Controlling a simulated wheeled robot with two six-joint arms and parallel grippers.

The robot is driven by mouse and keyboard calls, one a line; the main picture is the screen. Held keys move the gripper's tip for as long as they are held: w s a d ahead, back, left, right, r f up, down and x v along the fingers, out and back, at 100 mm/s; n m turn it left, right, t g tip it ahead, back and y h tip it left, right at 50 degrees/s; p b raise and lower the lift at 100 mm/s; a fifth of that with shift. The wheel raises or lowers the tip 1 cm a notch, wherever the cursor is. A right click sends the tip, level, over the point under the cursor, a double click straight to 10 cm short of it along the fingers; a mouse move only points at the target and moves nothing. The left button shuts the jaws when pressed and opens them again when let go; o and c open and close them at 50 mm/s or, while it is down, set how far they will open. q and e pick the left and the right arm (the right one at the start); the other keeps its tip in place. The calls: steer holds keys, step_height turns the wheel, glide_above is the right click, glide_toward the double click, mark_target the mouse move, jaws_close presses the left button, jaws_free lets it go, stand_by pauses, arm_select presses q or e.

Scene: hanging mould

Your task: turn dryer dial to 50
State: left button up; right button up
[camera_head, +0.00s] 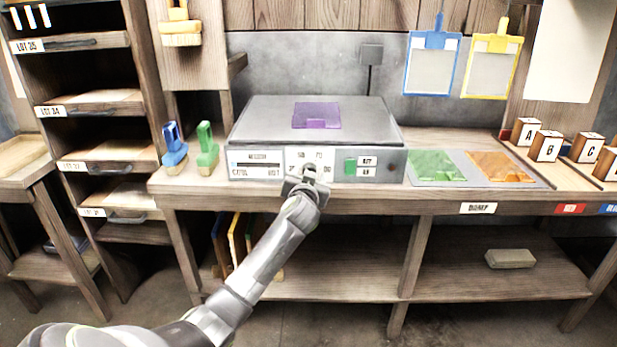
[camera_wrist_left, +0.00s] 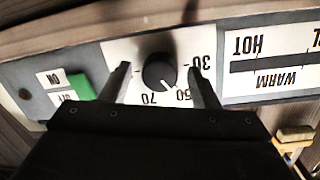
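The dryer (camera_head: 318,137) is a grey box on the bench with a flat top. Its round black dial (camera_wrist_left: 160,72) sits on a white plate on the front face, seen upside down in the left wrist view. The dial's white mark points roughly toward the lower-right label, which looks like 50; 30 is to the right and 70 at lower left. My left gripper (camera_wrist_left: 158,80) is open, one finger on each side of the dial, with visible gaps to it. In the head view the left gripper (camera_head: 304,185) covers part of the dial plate. My right gripper is not in view.
A green switch (camera_wrist_left: 82,87) is beside the dial plate, close to one finger. A WARM/HOT gauge (camera_wrist_left: 275,62) is on the other side. A purple sheet (camera_head: 316,115) lies on the dryer top. Blue (camera_head: 174,147) and green (camera_head: 207,149) tools stand left of the dryer.

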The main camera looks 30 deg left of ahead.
arm_select(q)
steer(key=shift+r, duration=0.1)
steer(key=p+v, duration=0.1)
steer(key=v, duration=1.6)
steer(key=shift+d, duration=0.15)
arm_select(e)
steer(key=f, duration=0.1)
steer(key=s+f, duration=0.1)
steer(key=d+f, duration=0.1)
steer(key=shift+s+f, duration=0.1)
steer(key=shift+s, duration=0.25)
arm_select(q)
steer(key=shift+s, duration=0.15)
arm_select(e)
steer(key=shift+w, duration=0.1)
